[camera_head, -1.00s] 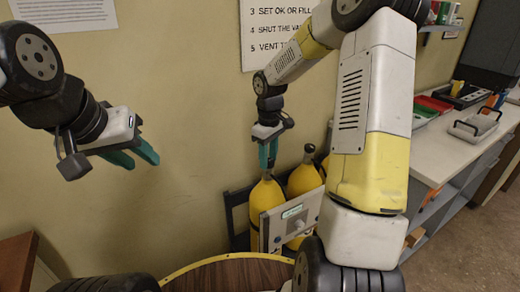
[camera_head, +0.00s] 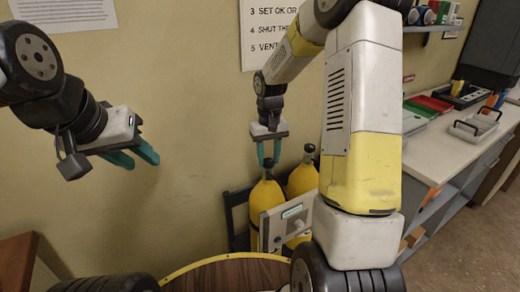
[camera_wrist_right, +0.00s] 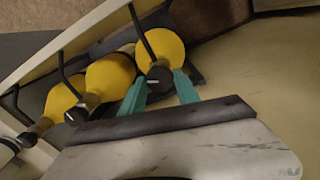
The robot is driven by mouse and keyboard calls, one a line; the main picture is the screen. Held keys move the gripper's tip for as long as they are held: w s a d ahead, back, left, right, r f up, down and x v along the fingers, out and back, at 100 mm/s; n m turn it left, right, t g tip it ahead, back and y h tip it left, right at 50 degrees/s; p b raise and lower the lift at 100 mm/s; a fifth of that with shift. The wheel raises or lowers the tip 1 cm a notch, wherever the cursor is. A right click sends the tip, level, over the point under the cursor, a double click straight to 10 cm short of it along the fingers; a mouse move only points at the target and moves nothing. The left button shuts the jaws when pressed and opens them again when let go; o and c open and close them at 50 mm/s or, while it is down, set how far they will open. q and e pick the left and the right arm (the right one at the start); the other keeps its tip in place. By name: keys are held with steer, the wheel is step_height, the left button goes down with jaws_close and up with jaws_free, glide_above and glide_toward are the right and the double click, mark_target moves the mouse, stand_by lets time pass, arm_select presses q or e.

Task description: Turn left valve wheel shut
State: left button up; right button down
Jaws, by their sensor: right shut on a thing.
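The left valve wheel (camera_wrist_right: 160,78) is a dark round knob on top of the leftmost yellow cylinder (camera_head: 266,197). My right gripper (camera_head: 268,163) comes down on it from above and is shut on it. In the right wrist view the teal fingers of that gripper (camera_wrist_right: 160,84) sit on either side of the wheel. The wheel's marking and turn angle cannot be read. My left gripper (camera_head: 142,163) hangs open and empty in front of the wall, well left of the cylinders.
A second yellow cylinder (camera_head: 303,178) stands just right of the first, and a third (camera_wrist_right: 62,97) shows in the wrist view. A grey panel with a small display (camera_head: 287,222) stands before them. A counter with trays (camera_head: 445,150) is at right. A round wooden table (camera_head: 230,274) is in front.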

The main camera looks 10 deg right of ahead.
mark_target(269, 161)
steer(key=m, duration=0.6)
steer(key=shift+r, duration=0.1)
steer(key=m, duration=0.7)
stand_by(0.4)
steer(key=c, duration=0.9)
jaws_free()
step_height(269, 161, up, 8)
steer(key=shift+f, duration=0.15)
